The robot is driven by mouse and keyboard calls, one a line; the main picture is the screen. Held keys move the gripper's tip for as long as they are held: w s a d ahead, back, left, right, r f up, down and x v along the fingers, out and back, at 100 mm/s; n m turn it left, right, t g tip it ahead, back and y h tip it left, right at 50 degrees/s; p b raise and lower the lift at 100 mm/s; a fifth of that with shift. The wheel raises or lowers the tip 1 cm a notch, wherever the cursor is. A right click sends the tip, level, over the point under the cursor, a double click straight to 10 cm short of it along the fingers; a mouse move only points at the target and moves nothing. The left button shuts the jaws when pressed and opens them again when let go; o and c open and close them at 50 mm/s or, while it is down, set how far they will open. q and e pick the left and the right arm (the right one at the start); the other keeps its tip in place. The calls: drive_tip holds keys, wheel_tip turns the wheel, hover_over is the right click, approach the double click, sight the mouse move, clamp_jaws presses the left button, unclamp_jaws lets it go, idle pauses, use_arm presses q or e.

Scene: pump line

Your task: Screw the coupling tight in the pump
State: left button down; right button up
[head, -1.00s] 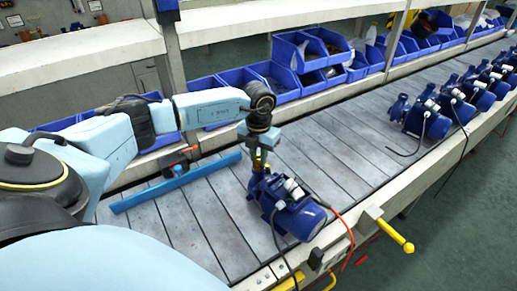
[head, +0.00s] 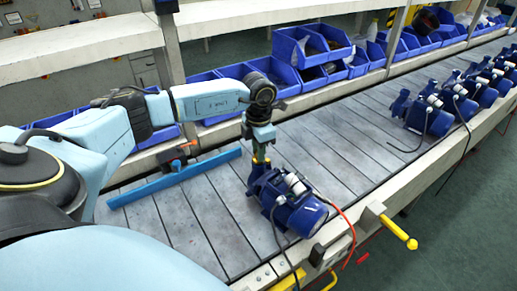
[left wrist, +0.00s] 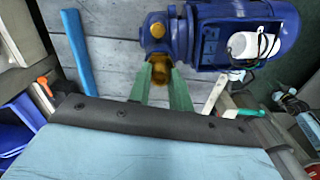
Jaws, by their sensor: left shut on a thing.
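The blue pump (head: 293,207) stands on the near part of the slatted conveyor in the head view. It fills the top of the left wrist view (left wrist: 240,32), where a brass fitting (left wrist: 157,30) shows on its body. My left gripper (head: 261,160) points down at the pump's port end. In the left wrist view its two green fingers (left wrist: 160,82) are shut on the brass coupling (left wrist: 160,68). The coupling is at the pump's port; how deep it sits is hidden. My right gripper is not in view.
A blue bar (head: 175,178) lies across the conveyor to the left of the pump. Several more pumps (head: 430,110) stand farther along the line. Blue bins (head: 275,82) line the back edge. A yellow handle (head: 398,233) sticks out from the front rail.

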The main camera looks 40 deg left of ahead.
use_arm(q)
drive_tip(key=shift+f+m+b, duration=0.1)
drive_tip(key=shift+m+b, duration=0.3)
drive_tip(key=shift+m, duration=1.3)
drive_tip(key=c, duration=1.3)
unclamp_jaws()
drive_tip(key=shift+c, duration=0.2)
drive_tip(key=shift+n+p, duration=0.35)
drive_tip(key=shift+n, duration=1.45)
